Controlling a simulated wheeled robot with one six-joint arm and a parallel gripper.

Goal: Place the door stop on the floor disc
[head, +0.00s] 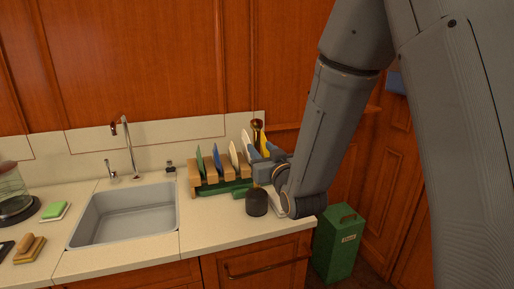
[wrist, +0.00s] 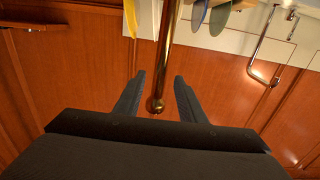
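What seems to be the door stop stands on the counter near its right end: a dark rounded weight (head: 256,203) with an upright brass rod. The rod (wrist: 166,45) ends in a ball knob in the wrist view, where the scene appears upside down. My gripper (head: 258,164) is at the rod, above the dark weight, and hides part of it. In the wrist view my gripper (wrist: 159,77) is open, with the rod between its two fingers and a gap showing on each side. I cannot tell any contact. No floor disc shows in either view.
A wooden rack (head: 195,181) with several plates stands close behind and left of the weight. The sink (head: 125,215) and tap (head: 129,148) are further left. A green bin (head: 338,243) stands on the floor right of the counter. Green sponge (head: 54,210) and brush (head: 29,248) lie far left.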

